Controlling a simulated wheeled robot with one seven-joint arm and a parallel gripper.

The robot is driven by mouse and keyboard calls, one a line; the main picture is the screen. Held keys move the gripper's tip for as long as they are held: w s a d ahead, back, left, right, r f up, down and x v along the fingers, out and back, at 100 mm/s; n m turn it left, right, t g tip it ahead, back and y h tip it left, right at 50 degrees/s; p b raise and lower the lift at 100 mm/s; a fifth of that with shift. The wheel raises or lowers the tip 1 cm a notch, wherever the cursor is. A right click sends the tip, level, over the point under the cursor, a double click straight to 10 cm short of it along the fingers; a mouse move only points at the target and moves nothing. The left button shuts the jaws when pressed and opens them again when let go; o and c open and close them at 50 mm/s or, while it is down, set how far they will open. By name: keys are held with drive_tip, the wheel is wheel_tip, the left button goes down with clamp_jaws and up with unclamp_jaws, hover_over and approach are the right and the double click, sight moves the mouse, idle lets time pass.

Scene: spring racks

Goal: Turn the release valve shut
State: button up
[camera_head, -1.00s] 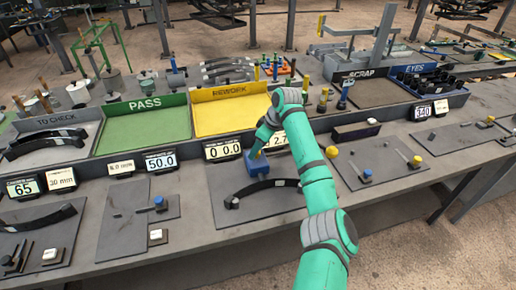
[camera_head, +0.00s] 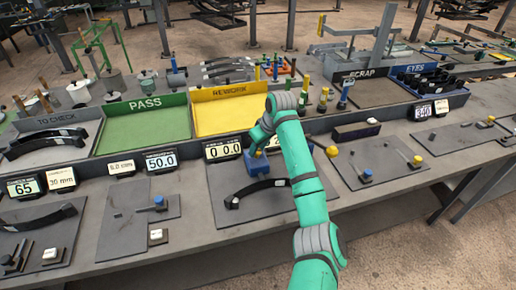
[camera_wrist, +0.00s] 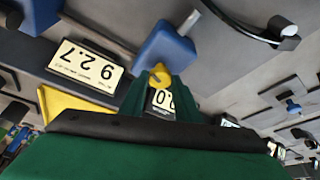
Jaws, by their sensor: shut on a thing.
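The release valve shows in the wrist view as a small yellow knob (camera_wrist: 160,73) on a blue block (camera_wrist: 170,44). My gripper (camera_wrist: 160,88) has its green fingers closed around the knob. In the head view the blue block (camera_head: 257,164) stands on a grey panel, and my gripper (camera_head: 259,146) reaches it from above and behind. The knob itself is hard to make out there, so its turned angle cannot be told. A curved black spring (camera_head: 258,190) lies on the panel just in front of the block.
A display reading 0 0.0 (camera_head: 223,149) stands just left of the block; another display (camera_wrist: 88,64) shows in the wrist view. Green PASS (camera_head: 145,126) and yellow REWORK (camera_head: 230,112) trays lie behind. A yellow ball knob (camera_head: 332,151) is right of my arm.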

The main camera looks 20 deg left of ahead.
drive_tip(key=m, duration=0.2)
drive_tip(key=m+t, duration=0.1)
drive_tip(key=shift+s+a+m+h, duration=0.15)
drive_tip(key=shift+m+h, duration=0.25)
drive_tip(key=m+h, duration=0.1)
drive_tip(key=m, duration=0.2)
drive_tip(key=shift+a+m+t, duration=0.15)
drive_tip(key=shift+m+t, duration=0.15)
drive_tip(key=shift+t, duration=0.1)
drive_tip(key=m+h, duration=0.1)
drive_tip(key=m, duration=0.3)
drive_tip(key=shift+a+h, duration=0.1)
drive_tip(key=shift+h, duration=0.3)
drive_tip(key=shift+m+h, duration=0.5)
drive_tip(key=shift+m, duration=0.9)
drive_tip(key=o, duration=1)
